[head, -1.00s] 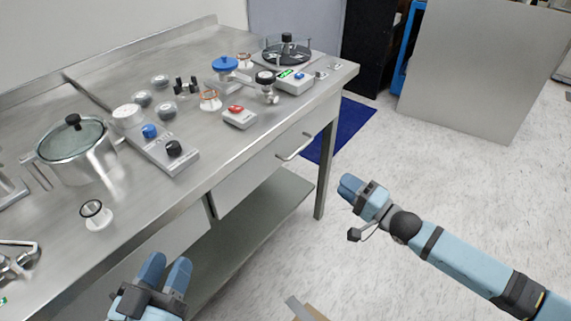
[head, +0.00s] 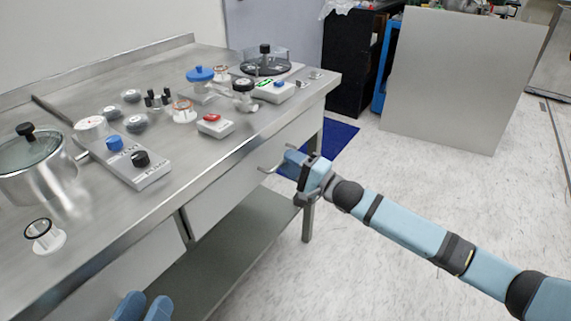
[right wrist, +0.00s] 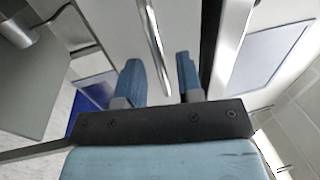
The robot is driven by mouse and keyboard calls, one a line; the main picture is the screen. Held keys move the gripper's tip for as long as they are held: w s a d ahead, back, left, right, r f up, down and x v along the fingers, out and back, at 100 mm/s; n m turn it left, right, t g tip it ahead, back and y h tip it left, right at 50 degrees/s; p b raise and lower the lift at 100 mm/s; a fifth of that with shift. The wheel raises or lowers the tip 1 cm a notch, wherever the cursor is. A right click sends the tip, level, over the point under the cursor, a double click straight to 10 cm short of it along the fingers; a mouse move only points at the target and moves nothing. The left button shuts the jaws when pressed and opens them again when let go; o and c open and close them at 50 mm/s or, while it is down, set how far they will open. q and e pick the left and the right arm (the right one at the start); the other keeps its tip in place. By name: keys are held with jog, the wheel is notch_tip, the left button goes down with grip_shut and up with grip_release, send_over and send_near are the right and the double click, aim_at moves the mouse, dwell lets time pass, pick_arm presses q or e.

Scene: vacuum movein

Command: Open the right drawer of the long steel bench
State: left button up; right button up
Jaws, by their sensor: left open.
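The long steel bench (head: 75,100) runs along the left of the head view. Its right drawer (head: 222,193) is flush with the bench front, with a metal bar handle (head: 266,169). My right gripper (head: 288,162) is at the handle and covers part of it. In the right wrist view the handle (right wrist: 152,35) stands between the two open fingers of my right gripper (right wrist: 160,72), near their tips; I cannot tell whether they touch it. My left gripper (head: 143,306) is open and empty at the bottom edge, below the bench front, partly cut off.
The benchtop carries a pot (head: 35,170), a control box with knobs (head: 140,165), a red-button box (head: 214,125) and a round dark device (head: 266,62). A lower shelf (head: 235,235) lies under the drawers. A grey panel (head: 460,80) stands behind. Floor to the right is clear.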

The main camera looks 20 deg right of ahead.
jog(key=shift+x, duration=1)
jog(key=shift+c, duration=0.3)
jog(key=shift+s, duration=0.1)
grip_shut()
